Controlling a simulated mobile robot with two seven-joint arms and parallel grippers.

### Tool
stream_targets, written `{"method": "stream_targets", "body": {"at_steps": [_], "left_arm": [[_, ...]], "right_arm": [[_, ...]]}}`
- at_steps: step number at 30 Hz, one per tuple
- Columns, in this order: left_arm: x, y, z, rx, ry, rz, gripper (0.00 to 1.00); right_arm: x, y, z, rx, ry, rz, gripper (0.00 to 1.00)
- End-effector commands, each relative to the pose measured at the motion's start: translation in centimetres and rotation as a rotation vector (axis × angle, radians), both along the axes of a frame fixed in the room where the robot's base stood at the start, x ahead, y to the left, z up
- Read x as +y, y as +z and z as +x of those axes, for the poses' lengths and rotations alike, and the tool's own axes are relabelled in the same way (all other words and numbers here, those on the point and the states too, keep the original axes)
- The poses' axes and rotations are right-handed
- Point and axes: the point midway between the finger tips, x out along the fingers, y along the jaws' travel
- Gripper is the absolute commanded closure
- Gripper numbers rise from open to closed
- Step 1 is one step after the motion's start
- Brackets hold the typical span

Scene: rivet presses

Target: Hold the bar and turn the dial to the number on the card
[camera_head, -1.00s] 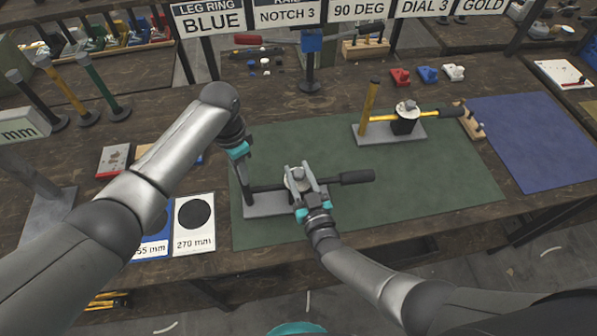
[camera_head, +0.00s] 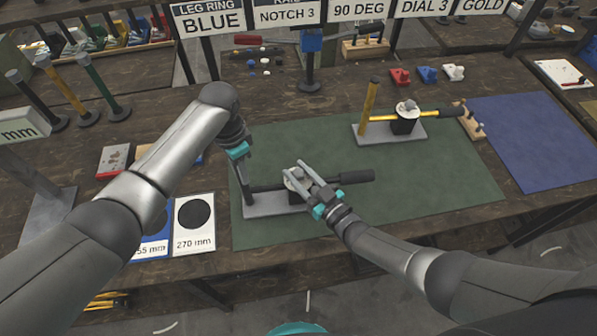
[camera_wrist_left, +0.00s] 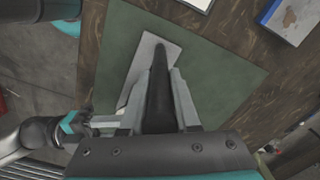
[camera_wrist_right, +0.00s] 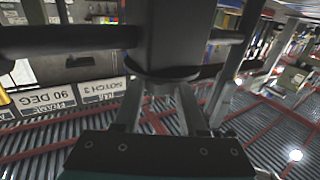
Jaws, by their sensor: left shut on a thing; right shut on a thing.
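The near press has a grey base plate (camera_head: 268,207), a black lever with a thick handle (camera_head: 357,177) pointing right, and a pale-topped dial (camera_head: 295,176). My left gripper (camera_head: 246,182) is at the left end of this press, shut on its upright black bar; the bar (camera_wrist_left: 160,95) shows between the fingers in the left wrist view. My right gripper (camera_head: 303,176) is shut on the dial, its fingers hiding most of it. The dial's marks are too small to read. The card (camera_head: 424,8) at the back reads "DIAL 3".
A second press with a yellow lever (camera_head: 428,116) stands at the back right of the green mat (camera_head: 400,180). Other cards hang beside the dial card. A white "270 mm" card (camera_head: 194,225) lies left of the mat. A blue mat (camera_head: 535,140) is clear on the right.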

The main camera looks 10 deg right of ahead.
Motion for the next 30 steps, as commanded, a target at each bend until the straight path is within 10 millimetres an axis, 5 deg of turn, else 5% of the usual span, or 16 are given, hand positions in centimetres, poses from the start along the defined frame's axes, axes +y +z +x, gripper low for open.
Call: {"method": "stream_targets", "body": {"at_steps": [26,27,30], "left_arm": [[-0.20,0.05,0.00,-0.001,-0.004,-0.003,1.00],[-0.20,0.05,-0.01,-0.001,-0.004,-0.003,1.00],[-0.20,0.05,-0.01,-0.001,-0.004,-0.003,1.00]], "right_arm": [[0.10,0.04,0.02,0.002,0.174,0.001,1.00],[0.10,0.04,0.02,0.002,0.173,0.001,0.58],[0.09,0.04,0.02,0.002,0.173,0.001,0.47]]}}
